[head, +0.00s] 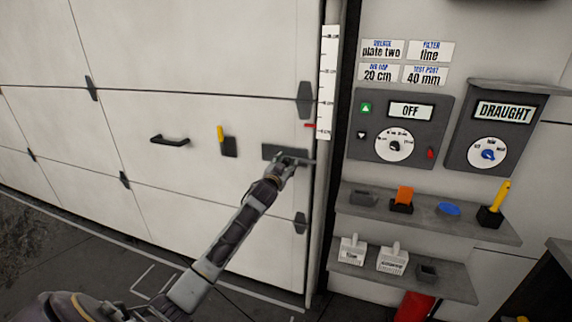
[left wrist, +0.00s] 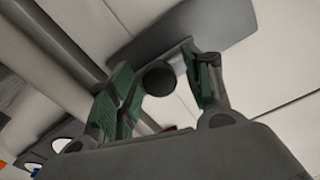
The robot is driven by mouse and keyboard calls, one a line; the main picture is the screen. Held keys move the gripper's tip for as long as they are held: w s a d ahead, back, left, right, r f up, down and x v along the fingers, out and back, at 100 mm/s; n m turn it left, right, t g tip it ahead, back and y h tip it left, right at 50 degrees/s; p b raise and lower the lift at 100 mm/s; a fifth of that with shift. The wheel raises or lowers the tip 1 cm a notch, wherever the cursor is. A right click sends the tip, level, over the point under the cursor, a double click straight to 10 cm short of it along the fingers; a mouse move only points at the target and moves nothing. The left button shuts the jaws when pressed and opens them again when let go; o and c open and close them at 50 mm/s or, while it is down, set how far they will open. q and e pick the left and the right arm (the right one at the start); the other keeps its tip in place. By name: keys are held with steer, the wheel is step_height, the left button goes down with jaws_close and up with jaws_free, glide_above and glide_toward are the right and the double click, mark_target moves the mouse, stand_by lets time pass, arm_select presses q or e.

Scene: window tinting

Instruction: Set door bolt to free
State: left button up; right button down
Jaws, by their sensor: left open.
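The door bolt is a dark grey plate (head: 270,152) on the white panelled door, near its right edge. A bar seems to run right from it toward the door frame. My left gripper (head: 289,160) is at the bolt and covers part of it. In the left wrist view the gripper (left wrist: 160,82) is open, with green-padded fingers on either side of a round black knob (left wrist: 159,78). I cannot tell whether the pads touch the knob. The bolt plate (left wrist: 205,28) lies behind the knob. My right gripper is not in view.
A black handle (head: 170,141) and a yellow-handled latch (head: 228,145) are on the door to the left. Right of the frame are an OFF control panel (head: 370,152), a DRAUGHT dial panel (head: 462,125) and two shelves with small tools. A white ruled scale (head: 326,85) runs along the frame.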

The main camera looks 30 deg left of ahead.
arm_select(q)
steer(key=shift+w, duration=0.2)
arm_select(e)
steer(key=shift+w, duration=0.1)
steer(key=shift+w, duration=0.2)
